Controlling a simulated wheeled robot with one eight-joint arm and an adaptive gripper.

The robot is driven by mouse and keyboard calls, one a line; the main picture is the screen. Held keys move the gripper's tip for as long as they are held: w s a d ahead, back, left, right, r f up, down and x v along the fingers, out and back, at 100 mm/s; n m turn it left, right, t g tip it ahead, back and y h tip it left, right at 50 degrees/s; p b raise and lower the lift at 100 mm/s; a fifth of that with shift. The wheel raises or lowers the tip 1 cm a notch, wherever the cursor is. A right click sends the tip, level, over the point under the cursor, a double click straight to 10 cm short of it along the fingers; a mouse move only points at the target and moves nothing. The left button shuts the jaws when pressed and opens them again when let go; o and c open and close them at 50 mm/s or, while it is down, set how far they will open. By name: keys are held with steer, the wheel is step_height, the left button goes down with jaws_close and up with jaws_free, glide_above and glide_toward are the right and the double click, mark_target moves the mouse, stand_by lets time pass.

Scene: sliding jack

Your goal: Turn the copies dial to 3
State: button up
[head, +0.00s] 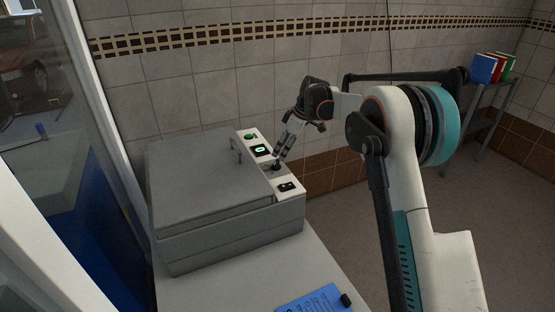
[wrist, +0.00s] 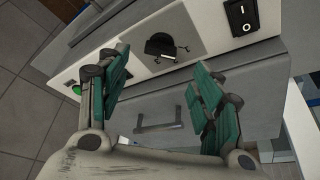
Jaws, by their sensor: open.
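The copies dial is a small black knob (head: 275,166) on the pale control strip of a grey copier (head: 200,225). In the wrist view the dial (wrist: 160,45) lies just beyond and between the tips of my gripper (wrist: 158,62), with marks around its rim too small to read. My gripper (head: 279,156) is open and empty, close above the dial; I cannot tell whether it touches it. A small display (head: 261,149) glows green with what looks like 0.
A green button (head: 249,136) and a black rocker switch (head: 288,186) flank the dial on the strip. The copier's closed lid has a raised handle (head: 236,150). A blue clipboard (head: 312,301) lies on the table in front. A tiled wall stands behind.

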mark_target(276, 162)
steer(key=x, duration=0.6)
steer(key=shift+a+f, duration=0.1)
steer(key=shift+f, duration=0.2)
steer(key=c, duration=1.1)
